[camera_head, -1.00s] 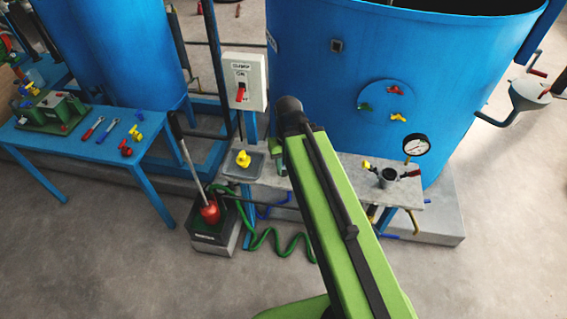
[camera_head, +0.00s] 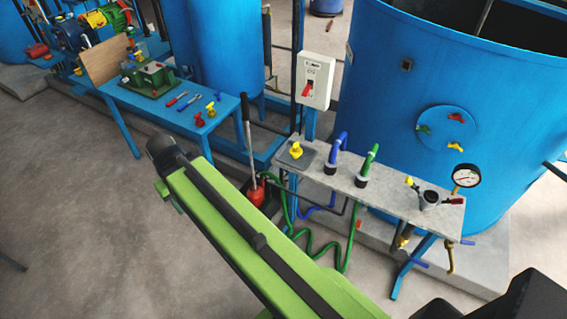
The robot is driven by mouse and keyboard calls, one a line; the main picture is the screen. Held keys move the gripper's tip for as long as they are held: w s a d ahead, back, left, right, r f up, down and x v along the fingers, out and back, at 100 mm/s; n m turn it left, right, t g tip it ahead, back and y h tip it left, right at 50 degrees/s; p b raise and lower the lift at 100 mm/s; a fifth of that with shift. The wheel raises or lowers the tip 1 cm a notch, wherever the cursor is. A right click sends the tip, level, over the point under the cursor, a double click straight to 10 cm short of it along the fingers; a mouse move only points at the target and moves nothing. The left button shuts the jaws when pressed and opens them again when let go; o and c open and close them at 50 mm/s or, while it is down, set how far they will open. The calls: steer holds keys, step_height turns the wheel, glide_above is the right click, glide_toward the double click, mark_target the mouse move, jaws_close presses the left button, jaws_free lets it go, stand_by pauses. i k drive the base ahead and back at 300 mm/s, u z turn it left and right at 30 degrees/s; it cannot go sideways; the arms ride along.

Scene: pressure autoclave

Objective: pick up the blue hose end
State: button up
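The blue hose end (camera_head: 338,149) stands on the grey bench (camera_head: 390,195), right of the yellow valve. It rises from a black collar and bends over at the top. A similar green hose end (camera_head: 370,159) stands just to its right. My green arm reaches across the lower middle to the left, with its dark far end well left of the blue hose end. My gripper itself does not show, so whether it is open or shut is hidden. The arm does not cover the blue hose end.
A yellow valve (camera_head: 296,150), a grey cup (camera_head: 430,197) and a pressure gauge (camera_head: 466,176) are at the bench. A switch box (camera_head: 316,80) stands behind. A blue tank (camera_head: 450,90) rises behind the bench. Green hose (camera_head: 315,249) hangs below. Floor at left is clear.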

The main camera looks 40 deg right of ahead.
mark_target(331, 162)
steer(key=u, duration=0.45)
steer(key=k, duration=0.85)
steer(key=u, duration=0.65)
steer(key=k, duration=0.8)
steer(key=z, duration=0.2)
steer(key=i, duration=0.85)
steer(key=u, duration=0.15)
